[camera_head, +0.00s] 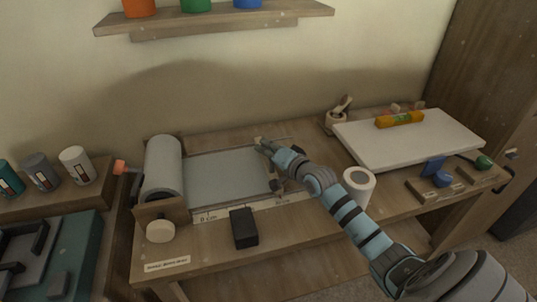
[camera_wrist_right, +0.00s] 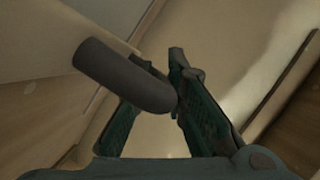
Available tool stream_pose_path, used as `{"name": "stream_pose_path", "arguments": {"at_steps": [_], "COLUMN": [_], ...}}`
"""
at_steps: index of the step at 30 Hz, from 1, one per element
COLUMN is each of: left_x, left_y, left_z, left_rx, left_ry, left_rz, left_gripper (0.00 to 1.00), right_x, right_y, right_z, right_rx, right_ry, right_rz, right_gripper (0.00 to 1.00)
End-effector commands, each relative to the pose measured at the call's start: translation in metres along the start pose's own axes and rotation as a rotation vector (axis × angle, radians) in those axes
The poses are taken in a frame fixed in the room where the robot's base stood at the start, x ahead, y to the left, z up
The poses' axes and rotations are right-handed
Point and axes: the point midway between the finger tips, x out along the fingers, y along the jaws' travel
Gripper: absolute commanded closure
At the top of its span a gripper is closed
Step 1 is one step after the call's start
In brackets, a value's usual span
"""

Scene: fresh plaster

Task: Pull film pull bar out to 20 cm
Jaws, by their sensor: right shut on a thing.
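The film pull bar (camera_head: 273,181) stands at the right end of a grey film sheet (camera_head: 225,172), which lies flat between rails on the wooden bench. The film runs out from a large grey roll (camera_head: 163,168) on the left. A ruler strip (camera_head: 208,217) marked 0 cm runs along the front; its finer marks are too small to read. My right gripper (camera_head: 262,146) is at the far end of the bar and shut on it. In the right wrist view, the bar's dark grey rounded grip (camera_wrist_right: 125,75) lies at the fingers (camera_wrist_right: 167,75), partly covering one. My left gripper is not in view.
A black block (camera_head: 244,228) and a white paper roll (camera_head: 358,187) stand near the front. A white board (camera_head: 410,140) with an orange tube (camera_head: 400,119) lies right. A shelf (camera_head: 215,20) hangs above. Bare bench lies just right of the bar.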

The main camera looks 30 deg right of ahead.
Motion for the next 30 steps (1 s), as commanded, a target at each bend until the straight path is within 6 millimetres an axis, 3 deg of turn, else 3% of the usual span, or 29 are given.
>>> {"name": "stream_pose_path", "arguments": {"at_steps": [12,13,17,26,30], "left_x": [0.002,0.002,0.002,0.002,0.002], "left_y": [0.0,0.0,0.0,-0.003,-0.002], "left_z": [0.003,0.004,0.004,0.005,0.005], "left_rx": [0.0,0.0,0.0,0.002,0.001], "left_ry": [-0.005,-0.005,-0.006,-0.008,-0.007], "left_rz": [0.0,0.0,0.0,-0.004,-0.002], "left_gripper": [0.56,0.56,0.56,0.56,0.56], "right_x": [0.002,0.002,0.002,-0.001,-0.022], "right_y": [0.001,0.001,0.001,0.001,0.002], "right_z": [0.001,0.001,0.001,0.0,0.001], "right_rx": [0.0,0.0,0.0,-0.002,-0.006], "right_ry": [-0.012,-0.012,-0.011,-0.01,-0.011], "right_rz": [0.0,0.0,-0.001,-0.001,0.0], "right_gripper": [1.0,0.84,0.67,0.67,0.67]}}
